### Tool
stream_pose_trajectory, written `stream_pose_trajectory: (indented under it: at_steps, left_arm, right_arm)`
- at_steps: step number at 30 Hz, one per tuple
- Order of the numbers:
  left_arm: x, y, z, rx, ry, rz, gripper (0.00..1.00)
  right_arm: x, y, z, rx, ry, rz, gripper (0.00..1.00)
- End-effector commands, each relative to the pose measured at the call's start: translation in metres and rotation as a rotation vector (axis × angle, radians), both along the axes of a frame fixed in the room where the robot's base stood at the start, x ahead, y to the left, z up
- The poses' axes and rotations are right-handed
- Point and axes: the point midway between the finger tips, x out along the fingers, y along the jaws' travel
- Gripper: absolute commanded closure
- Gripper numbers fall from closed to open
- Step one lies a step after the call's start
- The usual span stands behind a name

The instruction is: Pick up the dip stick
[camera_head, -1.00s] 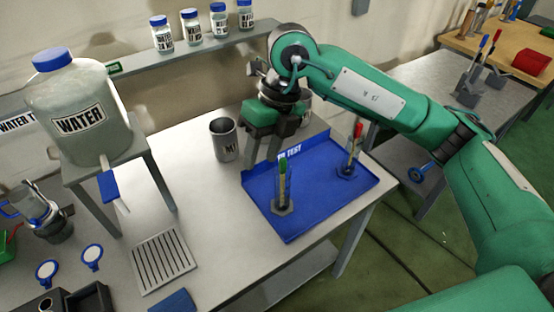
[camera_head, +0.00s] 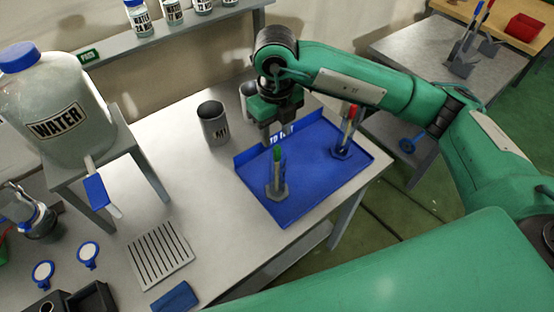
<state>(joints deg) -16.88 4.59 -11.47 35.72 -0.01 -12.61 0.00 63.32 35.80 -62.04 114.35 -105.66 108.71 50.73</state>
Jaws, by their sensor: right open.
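A red-topped stick (camera_head: 349,122) stands in a similar holder at the back right. I cannot tell which of them is the dip stick. My right gripper (camera_head: 268,135) points down over the tray's back left edge, behind the green-topped stick and apart from it. It is open, with nothing seen between its fingers. My left gripper is out of view.
A metal cup (camera_head: 213,125) stands just left of the tray, near my right gripper. A large water jug (camera_head: 52,105) sits on a raised stand at the left. A slotted plate (camera_head: 160,255) lies at the front. Bare table lies between plate and tray.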

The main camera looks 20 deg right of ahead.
Motion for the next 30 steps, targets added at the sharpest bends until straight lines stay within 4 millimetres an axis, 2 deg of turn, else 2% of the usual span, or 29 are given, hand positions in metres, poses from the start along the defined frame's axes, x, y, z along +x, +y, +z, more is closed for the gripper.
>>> stream_pose_trajectory:
  at_steps: [1,4,12,20,27,30]
  left_arm:
    - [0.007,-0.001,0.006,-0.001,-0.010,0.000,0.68]
    - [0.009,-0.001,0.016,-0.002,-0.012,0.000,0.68]
    - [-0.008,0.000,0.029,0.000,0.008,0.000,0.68]
    - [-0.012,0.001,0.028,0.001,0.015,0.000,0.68]
    - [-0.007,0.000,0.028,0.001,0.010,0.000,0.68]
    - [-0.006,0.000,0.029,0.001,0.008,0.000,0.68]
  right_arm:
    - [-0.001,-0.001,-0.002,-0.001,0.003,-0.001,0.58]
    - [-0.003,-0.001,-0.012,-0.002,0.005,0.000,0.58]
    - [-0.005,-0.001,-0.046,0.000,0.003,0.001,0.58]
    - [-0.004,-0.001,-0.051,0.001,0.000,0.001,0.58]
    - [-0.004,-0.001,-0.051,0.001,0.000,0.001,1.00]
    - [-0.004,-0.001,-0.050,0.001,0.000,0.001,1.00]
